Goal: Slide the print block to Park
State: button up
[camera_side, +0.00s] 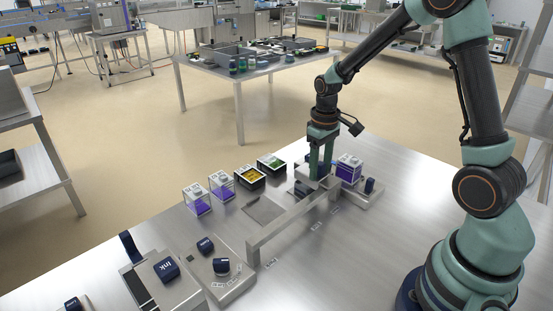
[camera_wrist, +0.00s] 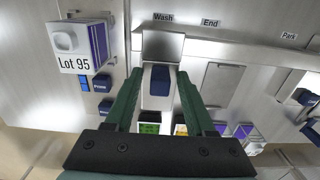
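The print block (camera_wrist: 158,80), pale with a dark navy part on it, sits at the rail's Wash end, just below the Wash label (camera_wrist: 163,17) in the wrist view. The long metal rail (camera_side: 290,221) runs from there past the End label (camera_wrist: 210,22) to the Park label (camera_wrist: 289,36). My gripper (camera_wrist: 160,75) is lowered over the block, with one green finger on each side. Narrow gaps show between fingers and block, so it looks open around it. In the side view my gripper (camera_side: 320,174) hides most of the block.
A white and purple box marked Lot 95 (camera_wrist: 75,45) stands close to the left of my gripper in the wrist view. Several small trays, such as a yellow-filled one (camera_side: 250,177), stand behind the rail. A machine with a navy Ink part (camera_side: 167,269) is beyond the Park end.

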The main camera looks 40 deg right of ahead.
jog(key=shift+s+f, duration=0.1)
jog(key=shift+f, duration=0.35)
jog(key=c, duration=0.6)
jog(key=shift+a, duration=11.7)
jog(key=shift+c, duration=0.2)
jog(key=o, duration=0.8)
jog(key=shift+c, duration=0.2)
notch_tip(320, 180, up, 7)
jog(key=shift+r, duration=0.15)
